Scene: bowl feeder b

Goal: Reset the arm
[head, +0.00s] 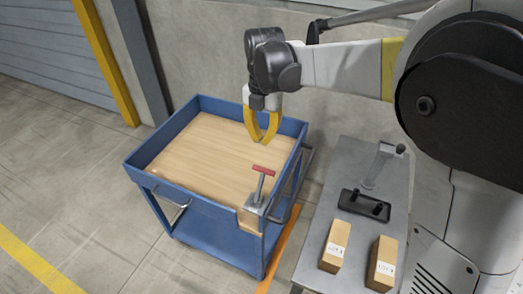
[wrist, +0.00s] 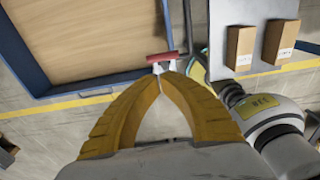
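My gripper (head: 263,138) hangs from my arm over the blue cart (head: 150,177) with its yellow fingers pointing down. The fingers bow outward and their tips meet, with nothing seen between them. In the wrist view the gripper (wrist: 162,84) also shows its tips together. A red T-shaped handle (head: 263,169) stands on a grey post and block at the cart's near right corner. The handle also shows in the wrist view (wrist: 162,57), just beyond the fingertips. In the head view the tips are above and apart from it.
The cart has an empty wooden top. Right of it, a grey table (head: 318,225) bears two small cardboard boxes (head: 336,246) (head: 382,263), a black holder (head: 364,205) and a grey upright lever (head: 378,165). A wall stands behind the cart. The floor at left is clear.

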